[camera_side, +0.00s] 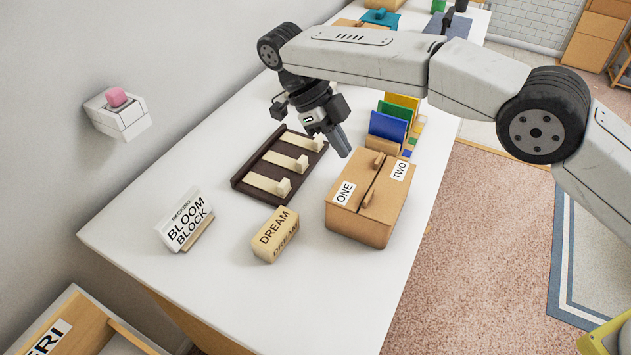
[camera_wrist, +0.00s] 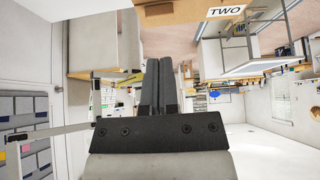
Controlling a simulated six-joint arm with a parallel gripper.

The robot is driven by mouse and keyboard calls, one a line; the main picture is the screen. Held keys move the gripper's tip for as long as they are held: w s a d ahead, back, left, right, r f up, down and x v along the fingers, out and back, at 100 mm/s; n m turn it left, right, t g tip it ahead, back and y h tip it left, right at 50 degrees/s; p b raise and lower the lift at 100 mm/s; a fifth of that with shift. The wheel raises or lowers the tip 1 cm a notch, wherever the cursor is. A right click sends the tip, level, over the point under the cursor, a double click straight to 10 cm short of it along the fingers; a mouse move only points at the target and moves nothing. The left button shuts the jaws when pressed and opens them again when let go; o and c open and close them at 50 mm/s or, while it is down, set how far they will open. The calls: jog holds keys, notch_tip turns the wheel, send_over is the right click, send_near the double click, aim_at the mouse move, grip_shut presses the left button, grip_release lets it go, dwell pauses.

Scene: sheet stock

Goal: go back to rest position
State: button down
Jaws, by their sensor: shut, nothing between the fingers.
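My gripper (camera_side: 341,143) hangs over the white table in the side view, tilted down to the right. Its fingers are shut together with nothing between them, and it is apart from the things below it. The closed fingers also show in the wrist view (camera_wrist: 161,85), pointing up the picture. A wooden box (camera_side: 358,222) labelled ONE and TWO stands just in front of and below the fingertips. Part of that box, with the TWO label (camera_wrist: 229,12), shows at the top of the wrist view.
A dark rack (camera_side: 240,184) with several light wooden pieces lies left of my gripper. A DREAM block (camera_side: 275,236) and a BLOOM BLOCK sign (camera_side: 186,222) stand nearer the front. Coloured upright sheets (camera_side: 388,127) stand behind the box. The table's front (camera_side: 300,310) is clear.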

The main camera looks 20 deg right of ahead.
jog(key=shift+d, duration=0.1)
jog(key=s+d+f+n+t+y, duration=0.1)
jog(key=s+d+n+t+y, duration=0.2)
jog(key=d+n, duration=1.25)
jog(key=s+d+f+n+t+y, duration=0.1)
jog(key=s+d+f+n+t, duration=0.3)
jog(key=s+d+n, duration=0.7)
jog(key=s+d, duration=0.2)
jog(key=s, duration=0.2)
jog(key=shift+y, duration=0.4)
jog(key=shift+d+n, duration=0.1)
jog(key=shift+n, duration=0.15)
